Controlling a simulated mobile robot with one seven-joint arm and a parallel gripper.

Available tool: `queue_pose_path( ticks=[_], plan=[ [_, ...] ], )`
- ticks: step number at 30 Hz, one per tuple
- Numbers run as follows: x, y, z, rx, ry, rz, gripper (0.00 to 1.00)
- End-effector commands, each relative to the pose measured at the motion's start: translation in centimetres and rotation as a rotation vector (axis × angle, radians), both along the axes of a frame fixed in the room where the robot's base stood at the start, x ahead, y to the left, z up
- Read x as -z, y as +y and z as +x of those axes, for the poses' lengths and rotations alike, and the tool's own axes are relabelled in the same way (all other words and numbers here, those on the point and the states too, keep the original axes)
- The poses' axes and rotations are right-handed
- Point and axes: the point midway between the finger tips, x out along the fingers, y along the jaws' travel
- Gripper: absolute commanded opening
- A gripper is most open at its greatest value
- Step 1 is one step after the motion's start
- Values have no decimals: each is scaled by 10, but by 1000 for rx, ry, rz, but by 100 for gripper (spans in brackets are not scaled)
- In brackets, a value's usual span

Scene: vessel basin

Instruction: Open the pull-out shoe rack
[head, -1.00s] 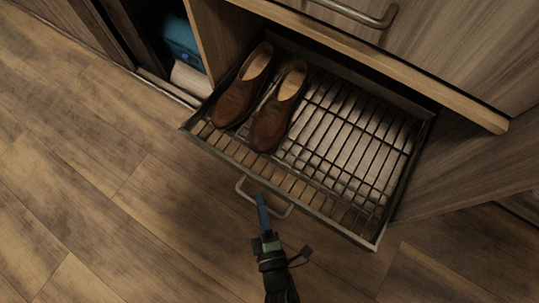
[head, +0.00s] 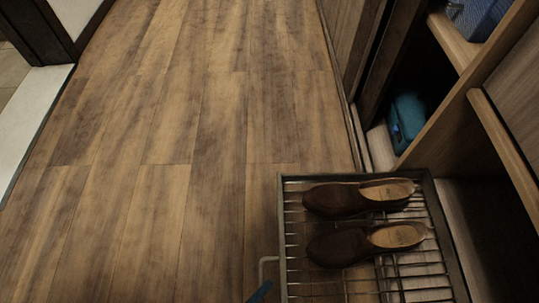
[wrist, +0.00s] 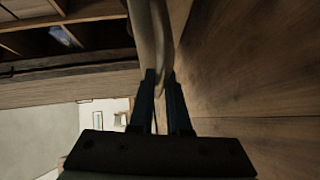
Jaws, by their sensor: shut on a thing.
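The pull-out shoe rack (head: 283,225) is a metal-framed wire tray, out from the cabinet at the lower right of the head view. Two brown shoes (head: 345,199) (head: 343,247) lie side by side on it. Its pale bar handle (head: 264,265) sticks out from the front edge. My gripper (head: 261,292) shows only as a blue fingertip at the bottom edge, at the handle. In the wrist view my gripper (wrist: 160,76) has its two dark fingers close together on a pale curved bar, which looks like the handle (wrist: 152,42). The rack's near end is cut off.
The wooden cabinet (head: 440,130) stands at the right, with a teal bag (head: 407,115) in an open compartment and a blue item (head: 478,18) on a shelf above. The wooden floor (head: 190,150) left of the rack is clear. A white-edged threshold (head: 35,115) lies far left.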

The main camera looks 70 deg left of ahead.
Motion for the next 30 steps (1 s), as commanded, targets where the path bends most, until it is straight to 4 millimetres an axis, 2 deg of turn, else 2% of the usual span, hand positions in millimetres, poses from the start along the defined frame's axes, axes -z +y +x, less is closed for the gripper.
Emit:
queue_pose_path(
  ticks=[9, 10, 15, 25, 30],
  plan=[
    [-1, -1, 0, 4, -1, 1, 0],
    [-1, -1, 0, 4, -1, 1, 17],
    [0, -1, 0, 3, 0, 1, 45],
    [-1, -1, -3, 0, 1, 1, 45],
    [-6, -9, -24, -1, 6, 1, 45]
  ],
)
